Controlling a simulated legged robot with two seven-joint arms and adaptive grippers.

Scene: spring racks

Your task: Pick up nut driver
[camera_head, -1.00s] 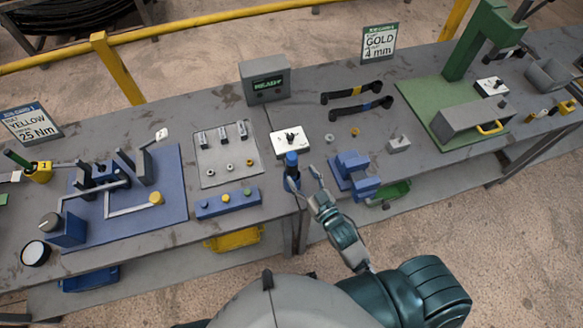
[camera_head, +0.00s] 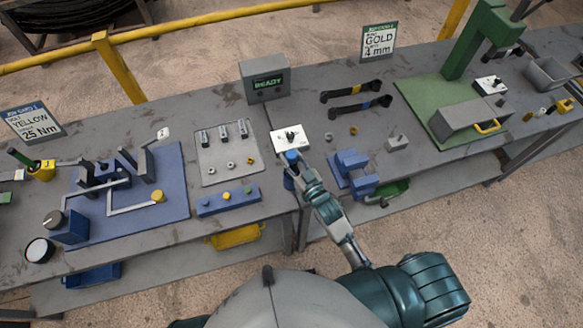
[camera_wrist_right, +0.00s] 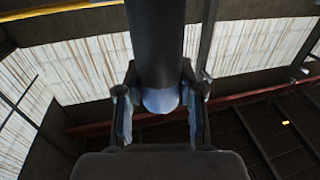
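The nut driver (camera_head: 291,156), with a blue top and a dark body, stands upright at the front edge of the bench, by a white plate with a dark knob. My right gripper (camera_head: 293,173) is at the driver's body, just below the blue top, and hides part of it. In the right wrist view a dark cylinder with a bluish end (camera_wrist_right: 158,55), apparently the driver, lies between the two fingers of my right gripper (camera_wrist_right: 160,113). Gaps show between the fingers and the cylinder, so the gripper looks open around it. My left gripper is not in view.
A blue fixture block (camera_head: 352,170) stands close to the right of my right gripper. A blue button box (camera_head: 229,201) and a grey panel with fasteners (camera_head: 208,173) lie left. Two black wrenches (camera_head: 358,108) lie behind. The READY display box (camera_head: 264,81) stands at the back.

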